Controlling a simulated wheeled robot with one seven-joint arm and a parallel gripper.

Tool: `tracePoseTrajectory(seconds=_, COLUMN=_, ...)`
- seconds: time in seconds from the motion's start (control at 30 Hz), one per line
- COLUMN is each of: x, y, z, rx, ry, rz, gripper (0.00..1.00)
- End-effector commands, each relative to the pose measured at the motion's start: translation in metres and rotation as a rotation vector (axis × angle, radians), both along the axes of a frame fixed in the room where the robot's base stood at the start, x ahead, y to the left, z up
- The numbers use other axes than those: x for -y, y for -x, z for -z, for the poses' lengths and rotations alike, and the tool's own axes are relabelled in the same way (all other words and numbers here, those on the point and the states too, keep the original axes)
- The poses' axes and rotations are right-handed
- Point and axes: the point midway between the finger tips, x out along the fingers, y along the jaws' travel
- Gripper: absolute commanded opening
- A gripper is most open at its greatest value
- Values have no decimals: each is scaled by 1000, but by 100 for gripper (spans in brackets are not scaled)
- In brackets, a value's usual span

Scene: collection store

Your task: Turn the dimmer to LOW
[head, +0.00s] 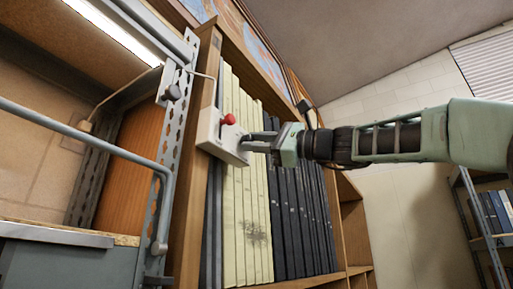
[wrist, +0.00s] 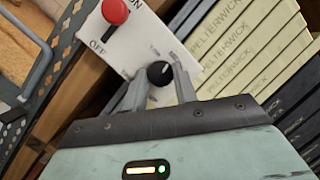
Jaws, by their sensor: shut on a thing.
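The dimmer is a small black knob (wrist: 160,73) with a white pointer mark, on a white switch plate (wrist: 127,45). In the wrist view its pointer tilts up and to the right; the small lettering around it is too blurred to read. My gripper (wrist: 159,80) is shut on the knob, one finger on each side. In the head view my gripper (head: 254,142) reaches the plate (head: 222,138) from the right and hides the knob. A red knob (wrist: 115,11) on a slot marked ON and OFF is on the same plate, at the ON end.
The plate is mounted on the wooden shelf upright (head: 195,185). Cream and black book spines (head: 252,200) stand close behind my gripper. A grey metal rail (head: 80,135) and a perforated post (head: 165,150) are at the left. Open space lies to the right.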

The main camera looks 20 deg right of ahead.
Motion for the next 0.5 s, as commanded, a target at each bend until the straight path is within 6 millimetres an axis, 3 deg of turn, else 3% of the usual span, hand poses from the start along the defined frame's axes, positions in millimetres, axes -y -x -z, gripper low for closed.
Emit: tracePoseTrajectory(seconds=0.5, x=1, y=-1, z=-3, rx=285, ry=389, rz=-1, gripper=6)
